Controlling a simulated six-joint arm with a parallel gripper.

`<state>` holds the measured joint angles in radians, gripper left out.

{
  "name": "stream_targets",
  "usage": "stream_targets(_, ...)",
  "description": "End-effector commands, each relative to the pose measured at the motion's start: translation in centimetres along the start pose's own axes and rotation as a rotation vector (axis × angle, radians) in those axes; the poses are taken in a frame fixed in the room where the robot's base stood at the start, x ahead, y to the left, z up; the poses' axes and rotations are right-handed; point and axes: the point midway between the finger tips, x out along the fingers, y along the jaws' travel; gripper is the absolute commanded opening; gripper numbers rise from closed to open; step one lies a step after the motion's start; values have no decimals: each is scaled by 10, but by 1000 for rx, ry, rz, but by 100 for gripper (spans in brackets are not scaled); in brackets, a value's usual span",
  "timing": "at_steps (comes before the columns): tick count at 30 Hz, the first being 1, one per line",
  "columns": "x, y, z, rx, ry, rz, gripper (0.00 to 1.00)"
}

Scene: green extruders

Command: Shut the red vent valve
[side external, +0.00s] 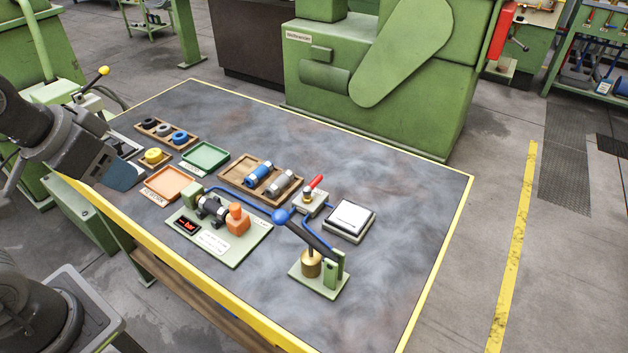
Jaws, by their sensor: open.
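The vent valve is a small pale block (310,202) with a brass-coloured fitting and a red lever (317,182), right of the table's middle. The red lever slants up and to the right. A blue hose runs near the block. My gripper (128,178) is at the table's left edge, far to the left of the valve and touching nothing that I can make out. It is open, though its fingers are small and partly hidden in this view.
A hand pump (312,263) with a blue-knobbed lever stands in front of the valve. A green test plate (215,243) with a gauge lies left of it. A white-topped pad (351,218) sits right. Trays and a wooden rack (234,177) lie left. The table's right side is clear.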

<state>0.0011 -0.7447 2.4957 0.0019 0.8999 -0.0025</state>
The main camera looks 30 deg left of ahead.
Motion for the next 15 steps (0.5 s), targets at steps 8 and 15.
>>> stream_targets(8, 14, 7, -60, 11, -44, -31, 43)
stream_targets(15, 63, 31, -137, 27, -78, -80, 43)
